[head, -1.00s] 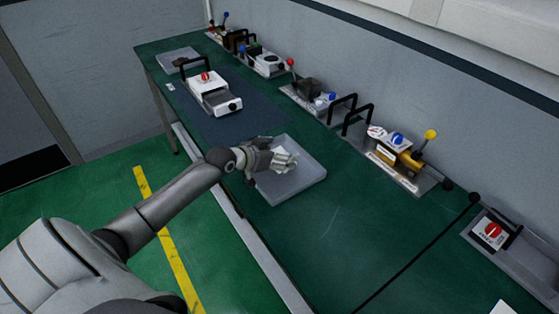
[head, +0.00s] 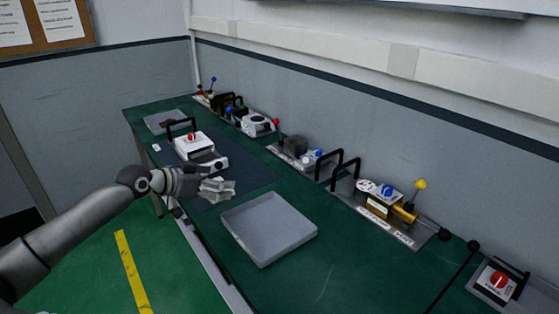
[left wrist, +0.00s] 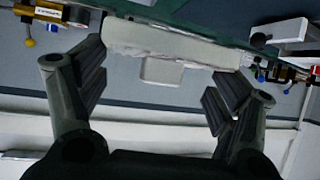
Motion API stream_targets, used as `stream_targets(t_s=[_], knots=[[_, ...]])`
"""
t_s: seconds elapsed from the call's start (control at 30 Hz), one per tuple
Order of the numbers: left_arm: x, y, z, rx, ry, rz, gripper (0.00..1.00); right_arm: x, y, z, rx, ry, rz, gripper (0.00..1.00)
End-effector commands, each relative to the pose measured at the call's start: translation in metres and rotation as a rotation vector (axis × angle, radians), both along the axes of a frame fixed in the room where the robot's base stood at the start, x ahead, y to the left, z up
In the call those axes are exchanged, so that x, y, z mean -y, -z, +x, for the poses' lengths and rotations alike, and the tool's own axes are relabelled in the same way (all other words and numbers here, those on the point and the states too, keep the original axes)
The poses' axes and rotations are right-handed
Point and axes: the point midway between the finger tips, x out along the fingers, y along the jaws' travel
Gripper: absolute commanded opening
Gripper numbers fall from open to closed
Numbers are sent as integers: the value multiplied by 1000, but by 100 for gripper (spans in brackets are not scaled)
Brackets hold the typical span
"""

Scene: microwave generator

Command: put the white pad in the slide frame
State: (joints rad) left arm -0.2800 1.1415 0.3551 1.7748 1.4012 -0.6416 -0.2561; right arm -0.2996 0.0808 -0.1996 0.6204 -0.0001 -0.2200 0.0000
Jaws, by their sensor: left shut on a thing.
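My left gripper (head: 212,187) is shut on the white pad (head: 222,186), holding it over the near edge of the dark mat. In the left wrist view the pad (left wrist: 160,45) spans between the two gripper fingers (left wrist: 165,85). The white device (head: 194,147) with a red knob and black handle stands on the mat just beyond the gripper. Its low front part, which looks like the slide frame (head: 211,160), points toward the gripper; the pad is apart from it. The inside of the frame is too small to make out. My right gripper is not in view.
A shallow grey tray (head: 268,228) lies empty on the green table, right of the gripper. Several devices with levers and black handles line the wall side, including a yellow one (head: 403,212). The dark mat (head: 245,178) has free room right of the white device.

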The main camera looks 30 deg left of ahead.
Motion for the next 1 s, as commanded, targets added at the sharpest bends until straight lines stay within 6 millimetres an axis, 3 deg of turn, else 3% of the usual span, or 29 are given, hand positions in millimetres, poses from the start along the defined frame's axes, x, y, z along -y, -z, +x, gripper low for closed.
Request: stream_targets(t_s=[0.2, 0.33, 0.47, 0.57, 0.7, 0.8, 1.0], knots=[[2, 1, -2, -1, 8, -1, 68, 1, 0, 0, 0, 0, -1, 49], [28, 10, -8, -1, 60, -4, 68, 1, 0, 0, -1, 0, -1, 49], [83, 23, -23, 3, 177, -7, 68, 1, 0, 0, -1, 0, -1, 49], [136, 30, -42, 5, 301, -7, 68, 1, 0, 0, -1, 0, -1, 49], [208, 30, -73, 6, 479, -5, 68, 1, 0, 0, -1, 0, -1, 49], [249, 25, -94, 7, 588, -2, 68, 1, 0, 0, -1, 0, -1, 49], [296, 16, -124, 5, 724, 1, 68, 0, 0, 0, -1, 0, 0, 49]])
